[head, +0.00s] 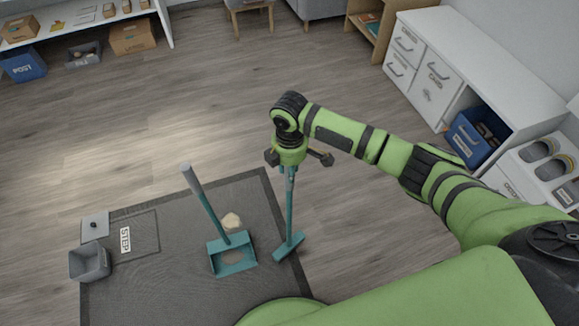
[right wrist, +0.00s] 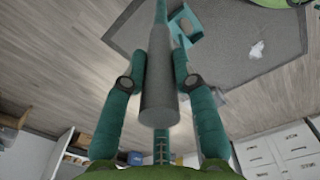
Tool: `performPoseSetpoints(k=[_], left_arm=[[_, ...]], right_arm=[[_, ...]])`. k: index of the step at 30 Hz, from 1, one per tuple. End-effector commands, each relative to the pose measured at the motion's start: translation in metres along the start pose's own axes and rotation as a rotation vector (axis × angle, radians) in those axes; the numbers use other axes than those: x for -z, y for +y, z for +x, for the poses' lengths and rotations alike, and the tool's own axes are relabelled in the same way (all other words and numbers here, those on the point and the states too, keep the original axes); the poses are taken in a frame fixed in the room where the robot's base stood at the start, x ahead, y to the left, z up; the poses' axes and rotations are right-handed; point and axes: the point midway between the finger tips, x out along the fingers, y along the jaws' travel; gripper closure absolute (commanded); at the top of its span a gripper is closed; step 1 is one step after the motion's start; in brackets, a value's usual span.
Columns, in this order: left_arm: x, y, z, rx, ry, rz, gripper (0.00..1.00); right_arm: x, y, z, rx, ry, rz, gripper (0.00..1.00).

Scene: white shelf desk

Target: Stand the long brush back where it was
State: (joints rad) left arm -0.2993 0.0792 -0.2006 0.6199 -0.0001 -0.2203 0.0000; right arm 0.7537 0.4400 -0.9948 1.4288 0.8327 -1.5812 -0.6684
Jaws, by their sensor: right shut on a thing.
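The long brush (head: 289,216) has a thin teal shaft and a wide teal head. It hangs nearly upright below my right gripper (head: 291,165), its head at the right edge of the dark mat (head: 180,285). I cannot tell whether the head touches the mat. In the right wrist view the brush's grey handle end (right wrist: 159,98) sits between the fingers of my right gripper (right wrist: 160,82), which is shut on it. A teal long-handled dustpan (head: 233,256) stands on the mat to the left of the brush, its grey-topped handle leaning left. My left gripper is out of view.
A pale heap (head: 232,220) lies on the mat by the dustpan's handle. A grey bin (head: 90,263) and a STEP label (head: 125,240) are at the mat's left. A white shelf desk (head: 480,60) with a blue box stands at the right. The wooden floor behind the mat is clear.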

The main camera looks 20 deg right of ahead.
Motion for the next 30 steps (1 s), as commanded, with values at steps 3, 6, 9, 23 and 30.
performPoseSetpoints(k=[3,6,9,23,30], left_arm=[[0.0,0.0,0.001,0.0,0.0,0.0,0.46],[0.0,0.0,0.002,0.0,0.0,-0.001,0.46],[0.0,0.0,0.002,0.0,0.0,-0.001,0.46],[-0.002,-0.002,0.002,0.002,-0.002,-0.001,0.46],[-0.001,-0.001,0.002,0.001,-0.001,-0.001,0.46]], right_arm=[[0.0,0.0,0.002,-0.001,0.001,0.0,1.0],[0.0,0.0,0.004,-0.001,0.001,0.0,1.0],[0.0,0.0,0.004,-0.001,0.001,0.0,0.44],[0.001,0.001,-0.005,-0.003,0.002,-0.001,0.44],[0.0,0.001,-0.052,-0.006,0.002,-0.001,0.44]])
